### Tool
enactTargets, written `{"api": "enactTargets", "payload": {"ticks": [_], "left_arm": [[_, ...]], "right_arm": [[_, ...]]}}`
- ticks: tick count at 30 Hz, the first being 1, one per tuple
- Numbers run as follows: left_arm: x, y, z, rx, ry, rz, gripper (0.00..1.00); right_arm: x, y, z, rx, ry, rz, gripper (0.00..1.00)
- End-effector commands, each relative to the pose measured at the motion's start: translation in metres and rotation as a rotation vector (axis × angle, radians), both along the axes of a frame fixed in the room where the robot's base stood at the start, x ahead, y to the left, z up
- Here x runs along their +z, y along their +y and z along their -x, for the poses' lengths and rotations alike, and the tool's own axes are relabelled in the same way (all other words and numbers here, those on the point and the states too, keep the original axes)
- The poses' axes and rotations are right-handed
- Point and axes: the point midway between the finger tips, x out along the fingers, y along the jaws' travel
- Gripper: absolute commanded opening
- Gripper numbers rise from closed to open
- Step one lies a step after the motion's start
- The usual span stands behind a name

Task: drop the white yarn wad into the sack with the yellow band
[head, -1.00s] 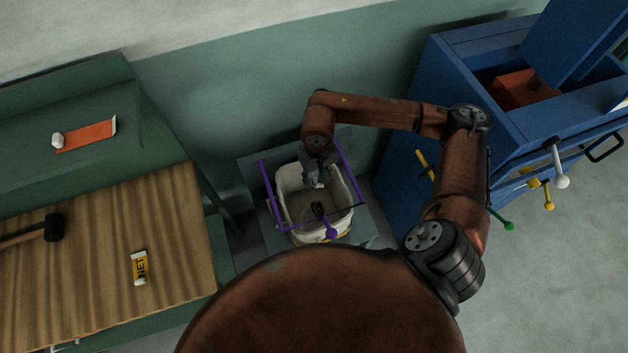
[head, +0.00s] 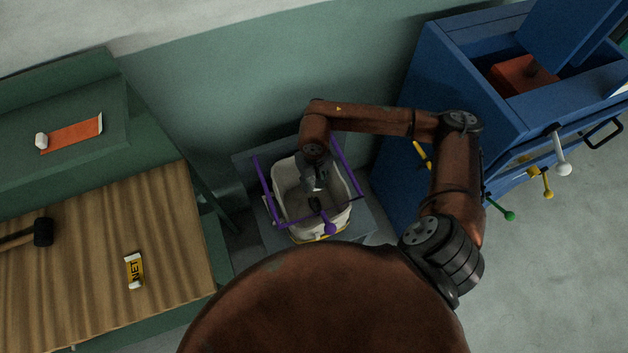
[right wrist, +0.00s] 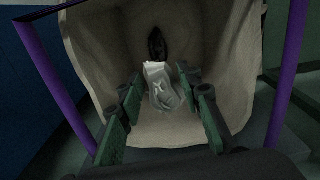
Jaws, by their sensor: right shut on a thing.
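The cream sack (head: 283,188) stands open-mouthed inside a purple frame, with a bit of yellow band (head: 325,237) showing low on its near side. My right gripper (head: 316,186) points down into the sack's mouth. In the right wrist view, my right gripper (right wrist: 165,110) has its green-padded fingers on either side of the crumpled white yarn wad (right wrist: 163,88) and is shut on it. The sack's inner wall (right wrist: 95,50) surrounds the wad in that view. A dark oval thing (right wrist: 157,45) shows inside the sack beyond the wad. My left gripper is not in view.
The purple frame (head: 265,190) has bars close around the sack and a purple knob (head: 329,229) at the near side. A wooden-topped bench (head: 110,225) with a black-headed mallet (head: 43,232) is at left. A blue cabinet (head: 440,90) stands at right.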

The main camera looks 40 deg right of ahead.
Motion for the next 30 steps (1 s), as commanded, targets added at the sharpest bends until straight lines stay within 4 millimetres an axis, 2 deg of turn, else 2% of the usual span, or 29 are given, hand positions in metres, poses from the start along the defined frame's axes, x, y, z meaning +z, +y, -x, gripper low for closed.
{"api": "enactTargets", "payload": {"ticks": [10,20,23,30], "left_arm": [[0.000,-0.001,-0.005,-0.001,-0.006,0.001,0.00],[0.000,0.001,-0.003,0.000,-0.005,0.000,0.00],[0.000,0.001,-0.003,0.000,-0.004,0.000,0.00],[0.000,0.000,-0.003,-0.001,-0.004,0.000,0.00]], "right_arm": [[0.000,0.000,0.000,0.000,0.000,0.000,0.53],[0.004,0.000,0.000,0.000,0.000,0.000,0.53],[0.016,0.000,-0.001,0.001,-0.003,0.001,0.53],[0.065,0.000,-0.001,0.001,-0.005,0.001,0.53]]}}
